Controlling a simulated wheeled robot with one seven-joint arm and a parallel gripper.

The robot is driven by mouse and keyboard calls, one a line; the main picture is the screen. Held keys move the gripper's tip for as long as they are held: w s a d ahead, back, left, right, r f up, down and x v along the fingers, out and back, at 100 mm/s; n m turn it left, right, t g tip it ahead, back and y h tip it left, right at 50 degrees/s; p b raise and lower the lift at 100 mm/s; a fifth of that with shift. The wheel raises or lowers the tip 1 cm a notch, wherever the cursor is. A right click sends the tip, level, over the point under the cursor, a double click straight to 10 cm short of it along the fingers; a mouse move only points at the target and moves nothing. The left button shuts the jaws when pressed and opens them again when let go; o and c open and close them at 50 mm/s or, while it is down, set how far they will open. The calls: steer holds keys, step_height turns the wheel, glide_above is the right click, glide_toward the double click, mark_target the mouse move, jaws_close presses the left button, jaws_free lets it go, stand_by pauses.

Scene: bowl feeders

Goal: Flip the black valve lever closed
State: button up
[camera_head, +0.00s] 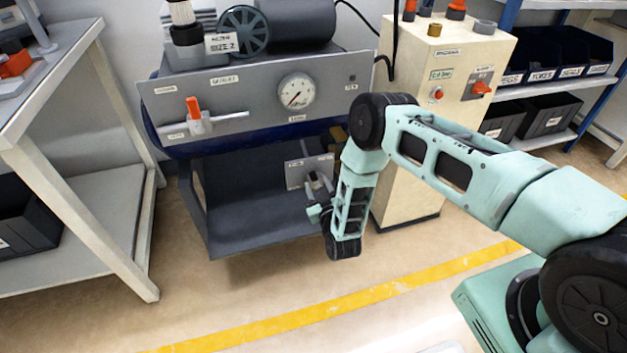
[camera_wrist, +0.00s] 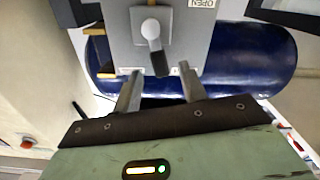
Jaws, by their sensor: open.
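The black valve lever (camera_wrist: 159,62) hangs from a white round pivot (camera_wrist: 151,30) on a small grey plate (camera_wrist: 190,52) in the wrist view. It points down in that picture, tilted slightly right. An upside-down "OPEN" label (camera_wrist: 202,4) is at the plate's top right. My gripper (camera_wrist: 157,80) is open and empty, its two fingers apart on either side of the lever's tip in that picture. Contact cannot be told. In the head view my gripper (camera_head: 318,190) is in front of the small plate (camera_head: 296,177) under the machine, and largely hides the lever.
A blue tank (camera_wrist: 250,58) lies behind the plate. The panel (camera_head: 255,95) above carries a gauge (camera_head: 296,92) and an orange-handled valve (camera_head: 193,109). A beige cabinet (camera_head: 410,160) stands close right of my gripper. The floor in front is clear.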

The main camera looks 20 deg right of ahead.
mark_target(314, 177)
steer(key=shift+w+b, duration=0.4)
steer(key=shift+w, duration=1.95)
jaws_close()
